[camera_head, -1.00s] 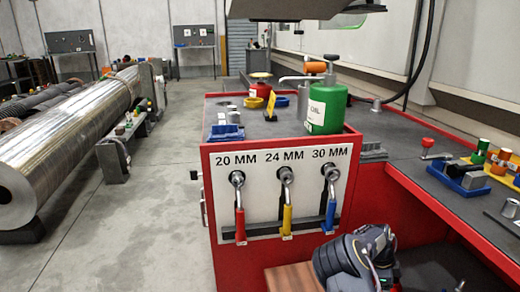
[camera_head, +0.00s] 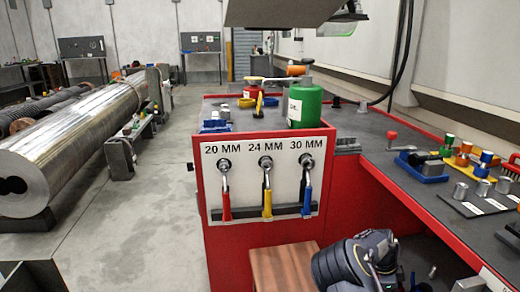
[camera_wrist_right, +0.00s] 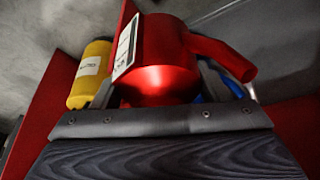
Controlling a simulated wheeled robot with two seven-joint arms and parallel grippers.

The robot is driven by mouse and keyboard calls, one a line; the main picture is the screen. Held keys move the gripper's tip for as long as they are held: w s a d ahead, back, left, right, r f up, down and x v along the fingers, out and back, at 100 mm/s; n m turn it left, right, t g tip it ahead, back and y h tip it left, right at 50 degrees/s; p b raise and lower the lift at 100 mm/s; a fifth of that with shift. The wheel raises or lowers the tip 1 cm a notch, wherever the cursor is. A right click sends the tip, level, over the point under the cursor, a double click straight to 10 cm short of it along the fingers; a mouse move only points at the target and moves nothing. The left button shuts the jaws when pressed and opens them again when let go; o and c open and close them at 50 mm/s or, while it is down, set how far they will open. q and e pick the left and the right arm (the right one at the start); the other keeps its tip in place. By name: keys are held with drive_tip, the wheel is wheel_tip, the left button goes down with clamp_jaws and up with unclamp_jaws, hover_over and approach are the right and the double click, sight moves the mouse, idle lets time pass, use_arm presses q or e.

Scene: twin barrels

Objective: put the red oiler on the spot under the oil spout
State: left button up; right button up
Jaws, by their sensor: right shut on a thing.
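In the right wrist view, my right gripper (camera_wrist_right: 162,92) is shut on a red oiler (camera_wrist_right: 165,75). The oiler has a white label at its left and a tube-like red arm sticking out to the right. The fingers lie on both sides of its body. In the head view only my dark right arm shows at the bottom; the gripper and held oiler are not visible there. The spot under the spout cannot be made out clearly. My left gripper is not in view.
A small red item (camera_head: 252,87) stands left of the can. A blue tray (camera_head: 425,165) lies on the right bench. A yellow labelled cylinder (camera_wrist_right: 90,73) is behind the held oiler.

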drive_tip(key=s+a+r+n+t+y, duration=0.25)
drive_tip(key=a+r+n, duration=0.35)
drive_tip(key=a+n, duration=0.55)
drive_tip(key=s+a+r+n+t+y, duration=0.2)
drive_tip(key=s+a+r+n+t, duration=0.3)
drive_tip(key=a+n, duration=0.7)
wheel_tip(320, 180, up, 33)
drive_tip(key=w+a+g+p, duration=0.1)
drive_tip(key=w+a+p, duration=0.1)
drive_tip(key=p, duration=3.5)
drive_tip(key=shift+m+h, duration=0.25)
drive_tip(key=shift+m, duration=0.1)
drive_tip(key=s+f, duration=0.3)
drive_tip(key=f, duration=0.1)
drive_tip(key=shift+s+d+f, duration=0.15)
drive_tip(key=shift+s+f, duration=0.15)
drive_tip(key=shift+s, duration=0.05)
drive_tip(key=shift+s, duration=0.1)
